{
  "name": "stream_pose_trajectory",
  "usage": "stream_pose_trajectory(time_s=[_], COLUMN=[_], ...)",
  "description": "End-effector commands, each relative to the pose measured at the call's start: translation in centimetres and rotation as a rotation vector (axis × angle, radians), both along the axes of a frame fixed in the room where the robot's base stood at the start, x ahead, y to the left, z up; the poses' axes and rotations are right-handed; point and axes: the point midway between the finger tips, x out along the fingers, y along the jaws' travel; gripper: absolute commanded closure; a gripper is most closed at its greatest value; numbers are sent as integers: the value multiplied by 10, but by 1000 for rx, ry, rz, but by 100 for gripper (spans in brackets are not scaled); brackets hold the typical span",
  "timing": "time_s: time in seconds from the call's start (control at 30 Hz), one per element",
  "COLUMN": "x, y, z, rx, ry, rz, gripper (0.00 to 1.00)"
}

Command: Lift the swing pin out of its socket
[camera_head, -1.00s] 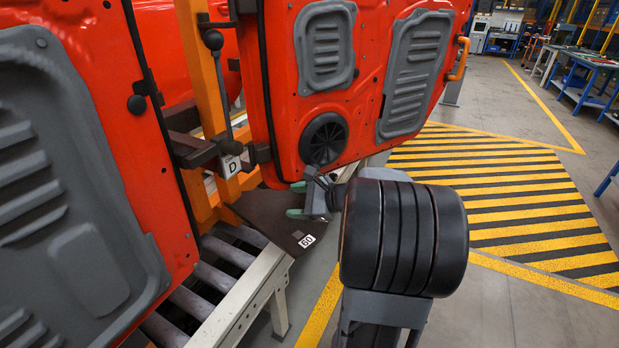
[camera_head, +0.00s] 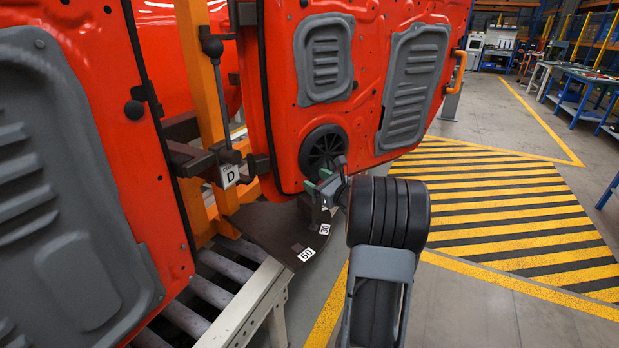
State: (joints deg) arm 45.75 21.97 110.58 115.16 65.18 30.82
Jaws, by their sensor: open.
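My gripper (camera_head: 319,181), with green finger pads, is open and empty. It is in front of the lower left part of the right-hand red door (camera_head: 375,40), near the round black speaker. It is right of and below the pin, apart from it.
A dark plate (camera_head: 270,228) marked 60 and 30 lies below my gripper. The left red door (camera_head: 95,60) and an orange post (camera_head: 188,55) flank the pin. Rollers (camera_head: 190,318) run below. The striped floor (camera_head: 500,205) at right is clear.

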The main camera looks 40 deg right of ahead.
Motion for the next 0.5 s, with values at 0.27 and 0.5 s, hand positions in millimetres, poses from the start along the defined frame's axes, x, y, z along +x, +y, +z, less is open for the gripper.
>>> stream_pose_trajectory(time_s=[0.27, 0.5], x=[27, 32], y=[5, 5], z=[0, 0], rx=[-1, -1], ry=[1, 1], rz=[0, -1], gripper=[38, 38])
